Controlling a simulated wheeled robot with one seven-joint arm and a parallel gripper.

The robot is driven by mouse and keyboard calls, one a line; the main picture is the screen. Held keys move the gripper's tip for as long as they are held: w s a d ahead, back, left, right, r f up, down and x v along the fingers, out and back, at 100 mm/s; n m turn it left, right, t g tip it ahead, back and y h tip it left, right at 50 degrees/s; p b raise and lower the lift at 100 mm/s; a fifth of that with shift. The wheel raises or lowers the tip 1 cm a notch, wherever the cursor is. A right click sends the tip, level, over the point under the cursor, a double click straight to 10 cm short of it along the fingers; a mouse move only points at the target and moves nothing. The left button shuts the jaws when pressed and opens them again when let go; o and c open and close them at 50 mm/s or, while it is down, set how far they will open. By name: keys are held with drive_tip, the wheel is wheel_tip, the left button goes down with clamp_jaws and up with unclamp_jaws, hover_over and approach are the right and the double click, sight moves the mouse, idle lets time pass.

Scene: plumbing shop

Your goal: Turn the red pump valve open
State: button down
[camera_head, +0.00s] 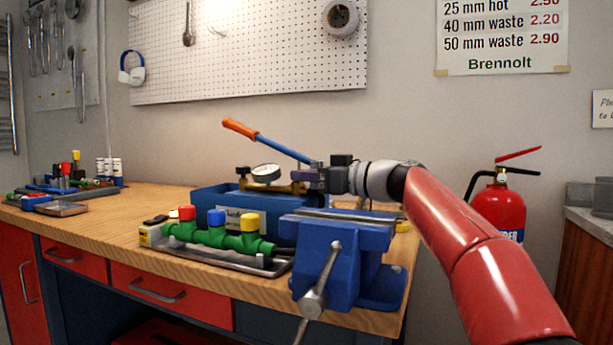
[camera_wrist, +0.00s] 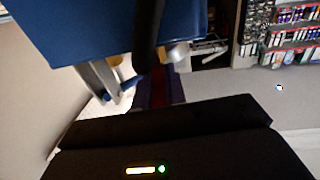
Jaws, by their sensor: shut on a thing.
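The blue test pump (camera_head: 205,199) stands on the workbench behind the bench vise, with a round gauge (camera_head: 266,173), a brass body and an orange-tipped blue lever (camera_head: 258,137) raised to the upper left. My gripper (camera_head: 318,179) reaches in from the right and is shut at the right end of the brass body. The red pump valve is covered by the fingers in the head view; a dark red patch (camera_wrist: 156,88) shows blurred ahead of my gripper in the wrist view. The valve's angle cannot be made out.
A blue bench vise (camera_head: 345,255) stands at the front right bench corner, just below my arm. A green manifold (camera_head: 215,236) with red, blue and yellow caps lies in a tray before the pump. A fire extinguisher (camera_head: 498,208) is at the right.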

drive_tip(key=shift+w+d+r+n+g+y+p, duration=0.1)
drive_tip(key=shift+w+n+g+y+p, duration=0.15)
drive_tip(key=shift+n+g+p, duration=0.35)
drive_tip(key=shift+s+g, duration=0.1)
drive_tip(key=shift+g, duration=0.3)
drive_tip(key=c, duration=1.4)
unclamp_jaws()
drive_tip(key=shift+c, duration=0.2)
drive_tip(key=b+v, duration=0.2)
drive_tip(key=v, duration=0.5)
drive_tip(key=shift+d, duration=0.35)
drive_tip(key=shift+s+f, duration=0.15)
drive_tip(key=shift+f, duration=0.1)
